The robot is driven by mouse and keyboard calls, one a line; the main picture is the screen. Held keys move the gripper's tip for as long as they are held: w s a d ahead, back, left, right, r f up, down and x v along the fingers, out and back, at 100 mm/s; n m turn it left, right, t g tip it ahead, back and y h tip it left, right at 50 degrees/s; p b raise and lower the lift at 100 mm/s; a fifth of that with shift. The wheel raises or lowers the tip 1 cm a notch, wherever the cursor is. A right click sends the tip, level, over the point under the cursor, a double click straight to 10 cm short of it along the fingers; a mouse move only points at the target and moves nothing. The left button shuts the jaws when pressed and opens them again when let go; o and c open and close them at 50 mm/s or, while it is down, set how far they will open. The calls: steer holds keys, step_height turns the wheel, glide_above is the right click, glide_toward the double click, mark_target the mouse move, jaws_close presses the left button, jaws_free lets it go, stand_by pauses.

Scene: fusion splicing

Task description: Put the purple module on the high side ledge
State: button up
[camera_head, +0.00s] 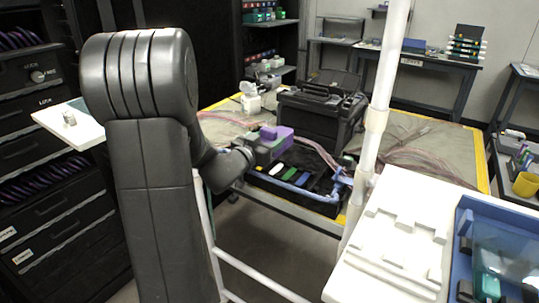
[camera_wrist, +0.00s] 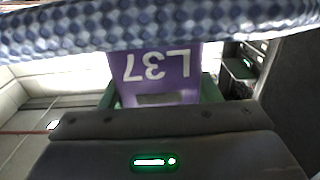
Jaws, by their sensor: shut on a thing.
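The black tray (camera_head: 322,197) holds blue, white and green pieces. A black case (camera_head: 318,112) stands behind it on the bench. A white post (camera_head: 382,85) rises right of the tray. A white stepped block (camera_head: 395,240) and blue tray (camera_head: 500,215) are at front right. A blue textured band (camera_wrist: 160,25) crosses the wrist view.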

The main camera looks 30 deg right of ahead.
steer(key=shift+f+b, duration=0.45)
steer(key=shift+f, duration=1.35)
steer(key=shift+f+b, duration=0.55)
steer(key=shift+f, duration=0.05)
steer(key=o, duration=1.1)
